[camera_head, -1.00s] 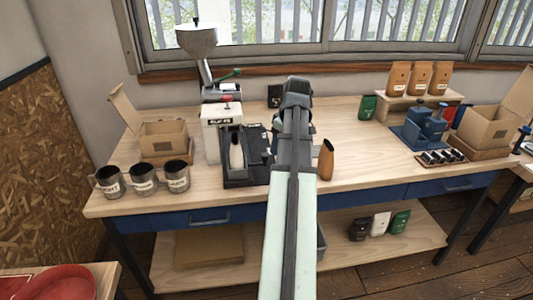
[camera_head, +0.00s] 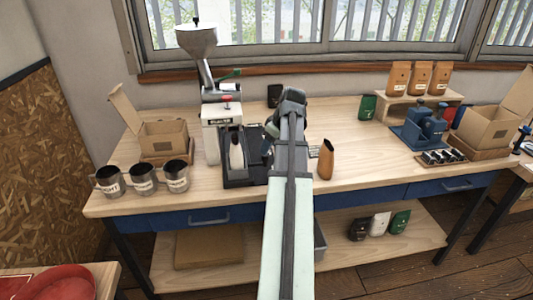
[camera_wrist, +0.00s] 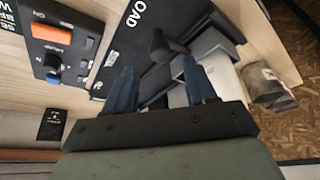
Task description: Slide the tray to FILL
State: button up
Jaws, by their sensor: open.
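The dark sliding-tray fixture (camera_head: 243,182) stands on the bench left of my arm, with a pale pouch (camera_head: 236,155) upright in its left part. In the wrist view, a black plate (camera_wrist: 116,62) carries white lettering that reads "LOAD". A black knob-like handle (camera_wrist: 160,46) rises beside it, apparently on the tray; no "FILL" lettering is readable. My gripper (camera_wrist: 157,72) is open, its two blue-grey fingers on either side of the handle's line. I cannot tell whether they touch it. In the head view my arm hides part of the fixture.
A hopper machine (camera_head: 222,125) stands behind the fixture, and labelled mugs (camera_head: 143,181) are at left. A brown pouch (camera_head: 325,160) stands close right of my arm. A control box with an orange button (camera_wrist: 52,35) is in the wrist view.

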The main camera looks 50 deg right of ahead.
jog(key=shift+x, duration=2.5)
grip_shut()
